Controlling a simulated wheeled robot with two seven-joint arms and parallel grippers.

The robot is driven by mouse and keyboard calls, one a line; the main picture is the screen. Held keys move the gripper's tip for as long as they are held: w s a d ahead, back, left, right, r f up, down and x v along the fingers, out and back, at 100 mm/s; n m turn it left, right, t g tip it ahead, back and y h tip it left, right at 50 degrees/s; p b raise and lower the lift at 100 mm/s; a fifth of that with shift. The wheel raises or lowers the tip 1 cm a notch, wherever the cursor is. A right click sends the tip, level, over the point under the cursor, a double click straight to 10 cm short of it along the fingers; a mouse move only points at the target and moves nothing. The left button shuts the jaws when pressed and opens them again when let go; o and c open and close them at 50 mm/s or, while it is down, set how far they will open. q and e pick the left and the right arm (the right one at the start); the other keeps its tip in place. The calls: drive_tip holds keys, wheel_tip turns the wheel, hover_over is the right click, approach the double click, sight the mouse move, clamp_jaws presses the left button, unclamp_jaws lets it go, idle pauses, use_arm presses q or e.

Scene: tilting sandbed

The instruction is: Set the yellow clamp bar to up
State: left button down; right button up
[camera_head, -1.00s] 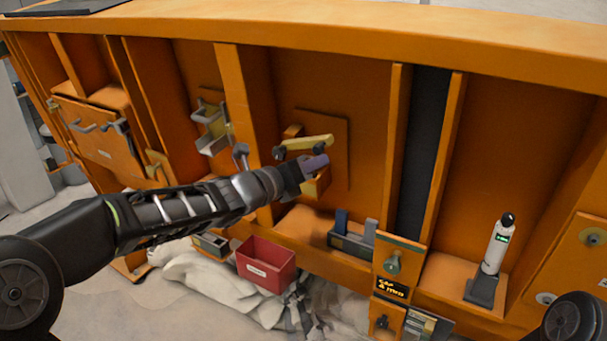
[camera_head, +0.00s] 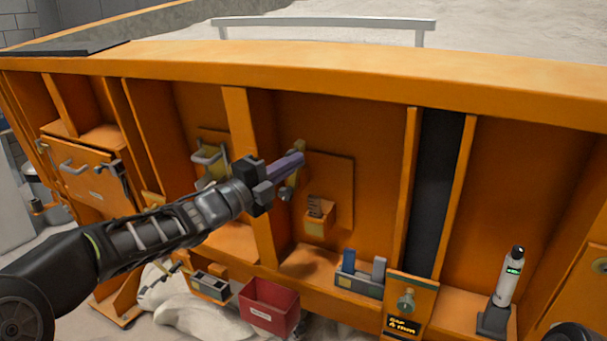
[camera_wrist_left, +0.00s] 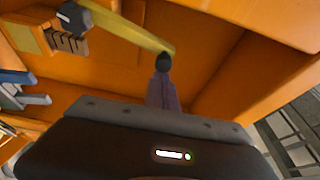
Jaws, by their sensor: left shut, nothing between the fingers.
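The yellow clamp bar (camera_head: 299,149) is on an orange back plate (camera_head: 340,180) in the middle bay in the head view. It stands steeply, partly hidden behind my left gripper. In the left wrist view the bar (camera_wrist_left: 125,30) runs from a dark pivot at upper left to a dark knob (camera_wrist_left: 163,62) at its end. My left gripper (camera_head: 300,159) is shut and empty, its purple fingers beside the bar. In the wrist view the fingertips (camera_wrist_left: 163,78) are at the knob and seem to touch it. A yellow block with dark ridges (camera_head: 317,212) sits below right of the bar.
Upright orange ribs flank the bay. Below are a blue-grey holder (camera_head: 360,280), a red bin (camera_head: 270,305) and a panel with a knob (camera_head: 407,301). A white cylinder (camera_head: 508,278) stands at right. A drawer-like panel with handles (camera_head: 95,180) is at left.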

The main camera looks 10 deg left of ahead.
sight(296, 144)
use_arm(q)
drive_tip(key=shift+w+a+r+n+t+h+b, duration=0.1)
drive_tip(key=shift+w+a+n+t+h+b, duration=0.1)
drive_tip(key=shift+a+n, duration=0.4)
drive_tip(key=shift+w+a+r+n+t+h+b, duration=0.1)
drive_tip(key=shift+w+a+r+n+t+b, duration=0.05)
drive_tip(key=shift+a+n, duration=0.45)
drive_tip(key=shift+w+a+r+n+t+h+b, duration=0.1)
drive_tip(key=shift+w+a+n+t+b, duration=0.1)
drive_tip(key=shift+a+n, duration=0.4)
use_arm(e)
drive_tip(key=shift+f, duration=0.65)
use_arm(q)
drive_tip(key=shift+d, duration=0.1)
use_arm(e)
drive_tip(key=shift+f, duration=0.1)
